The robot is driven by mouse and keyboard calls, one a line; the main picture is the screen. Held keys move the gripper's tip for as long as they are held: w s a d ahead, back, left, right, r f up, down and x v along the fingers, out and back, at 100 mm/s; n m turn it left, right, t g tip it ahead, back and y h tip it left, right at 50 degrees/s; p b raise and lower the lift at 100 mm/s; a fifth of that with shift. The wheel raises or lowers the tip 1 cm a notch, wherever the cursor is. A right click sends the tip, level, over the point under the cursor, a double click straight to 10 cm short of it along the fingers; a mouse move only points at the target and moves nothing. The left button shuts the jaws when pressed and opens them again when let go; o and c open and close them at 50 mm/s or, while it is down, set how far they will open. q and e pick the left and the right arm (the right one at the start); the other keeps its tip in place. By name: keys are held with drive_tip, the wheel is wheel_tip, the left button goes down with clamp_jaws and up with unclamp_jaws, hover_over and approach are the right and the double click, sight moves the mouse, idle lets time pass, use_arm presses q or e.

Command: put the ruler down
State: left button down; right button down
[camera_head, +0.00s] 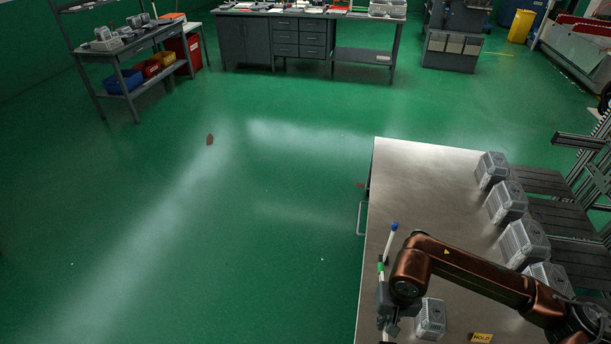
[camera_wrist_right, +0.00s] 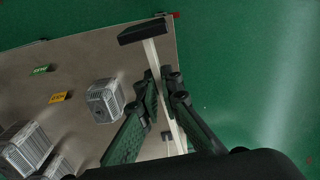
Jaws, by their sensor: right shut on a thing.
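My right gripper (camera_head: 386,312) is above the left part of the grey metal table (camera_head: 420,185). In the right wrist view its two fingers (camera_wrist_right: 163,82) are shut on the ruler (camera_wrist_right: 152,56), a long pale strip with a dark block across one end. The strip passes between the fingers, and the dark block sticks out beyond them near the table's corner. The lower part of the strip is hidden behind the gripper. In the head view a pale stick with a blue end (camera_head: 391,238) shows just beyond the gripper; I cannot tell whether it is part of the ruler. My left gripper is not in view.
A grey ribbed box (camera_head: 430,318) stands just right of the gripper. Several similar boxes (camera_head: 507,203) line the table's right side. A yellow HOLD label (camera_head: 481,338) lies near the front, and a green label (camera_wrist_right: 42,69) shows in the wrist view. The table's far left is clear.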

drive_tip(key=shift+n, duration=0.8)
drive_tip(key=r, duration=0.2)
drive_tip(key=r+p, duration=0.1)
drive_tip(key=r, duration=0.1)
drive_tip(key=shift+w+a, duration=0.15)
drive_tip(key=shift+a, duration=0.2)
